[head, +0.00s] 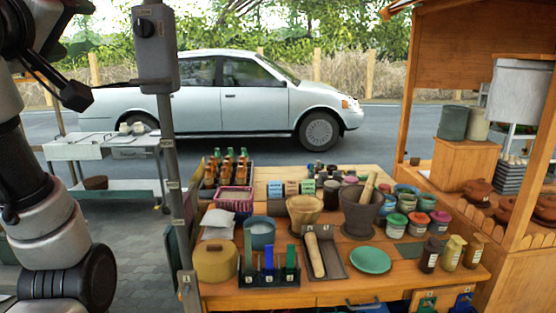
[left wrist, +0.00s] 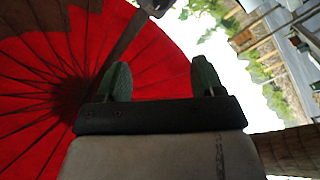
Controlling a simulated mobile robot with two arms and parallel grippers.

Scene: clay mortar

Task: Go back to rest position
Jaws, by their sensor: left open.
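My left gripper (left wrist: 162,78) shows in the left wrist view with its two green fingers wide apart and nothing between them. Beyond it there is a red canopy and bright sky, so it points upward, away from the table. In the head view my left arm is raised along the left edge, clear of the table. My right gripper is in neither view. A dark clay mortar (head: 360,213) stands upright on the wooden table (head: 300,292), with a light pestle (head: 369,187) leaning in it.
A grey post (head: 172,190) stands between my left arm and the table. A silver car (head: 235,100) is on the road behind.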

